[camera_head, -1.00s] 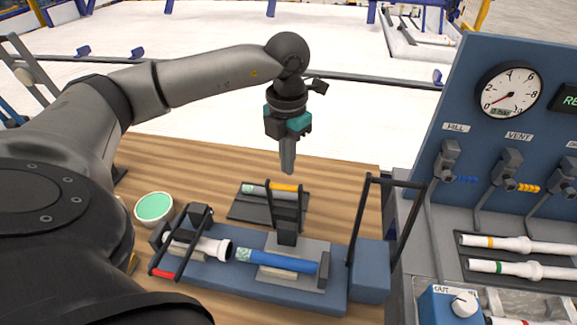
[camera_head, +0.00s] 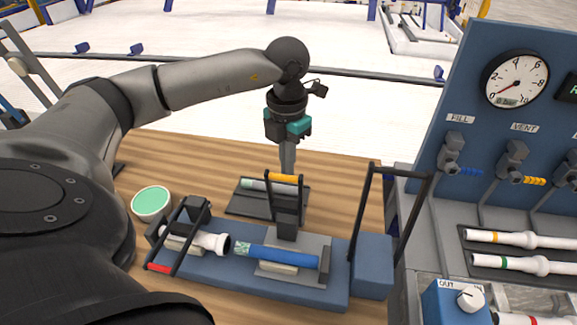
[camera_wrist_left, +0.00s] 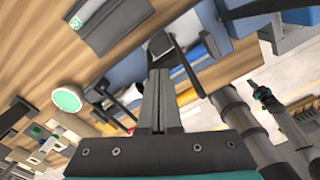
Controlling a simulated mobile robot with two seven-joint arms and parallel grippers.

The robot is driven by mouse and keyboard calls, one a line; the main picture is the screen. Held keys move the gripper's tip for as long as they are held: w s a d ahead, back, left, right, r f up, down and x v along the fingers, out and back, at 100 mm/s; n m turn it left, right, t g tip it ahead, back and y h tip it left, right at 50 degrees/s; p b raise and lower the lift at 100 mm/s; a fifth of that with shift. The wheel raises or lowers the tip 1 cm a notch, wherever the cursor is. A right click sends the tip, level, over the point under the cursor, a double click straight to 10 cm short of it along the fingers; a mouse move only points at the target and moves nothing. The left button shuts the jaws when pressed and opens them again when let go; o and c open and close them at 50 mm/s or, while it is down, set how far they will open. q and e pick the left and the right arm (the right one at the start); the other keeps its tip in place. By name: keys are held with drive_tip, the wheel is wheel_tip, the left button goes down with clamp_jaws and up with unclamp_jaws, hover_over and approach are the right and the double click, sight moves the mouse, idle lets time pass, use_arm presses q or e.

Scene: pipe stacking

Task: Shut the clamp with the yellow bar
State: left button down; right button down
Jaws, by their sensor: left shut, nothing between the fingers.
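The clamp with the yellow bar (camera_head: 285,178) stands raised in the middle of the blue fixture, its black arms upright. A blue pipe (camera_head: 265,256) with a patterned end lies on the grey bed in front of it. My left gripper (camera_head: 288,170) is shut and empty, pointing down; its fingertips reach the level of the yellow bar and appear just behind it. I cannot tell whether they touch. The gripper's shut fingers also show in the wrist view (camera_wrist_left: 160,76). My right gripper is not in view.
A clamp with a red bar (camera_head: 158,268) is down across a white pipe (camera_head: 210,242) at left. A tall black handle (camera_head: 402,173) stands at right. A bowl with green contents (camera_head: 151,202) sits left. A dark tray (camera_head: 245,207) lies behind. A valve panel (camera_head: 470,100) rises at right.

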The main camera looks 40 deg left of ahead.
sight(284, 175)
use_arm(q)
drive_tip(key=shift+s+d+f, duration=0.1)
drive_tip(key=shift+s+d, duration=0.3)
drive_tip(key=shift+s, duration=0.35)
drive_tip(key=shift+s+d+f, duration=0.1)
drive_tip(key=shift+s+d, duration=0.3)
drive_tip(key=shift+s, duration=0.35)
drive_tip(key=shift+s+d+f+b, duration=0.15)
drive_tip(key=shift+s+d+b, duration=0.15)
drive_tip(key=shift+s, duration=0.25)
drive_tip(key=shift+s+d+f+b, duration=0.1)
drive_tip(key=shift+s+d+b, duration=0.1)
drive_tip(key=shift+s+d, duration=0.25)
drive_tip(key=shift+a, duration=0.1)
drive_tip(key=shift+s, duration=0.1)
drive_tip(key=shift+s+d+f+b, duration=0.2)
drive_tip(key=shift+s+d+b, duration=0.1)
drive_tip(key=shift+s, duration=0.2)
drive_tip(key=shift+s+d+f+b, duration=0.2)
drive_tip(key=shift+s+d, duration=0.05)
drive_tip(key=shift+s, duration=0.25)
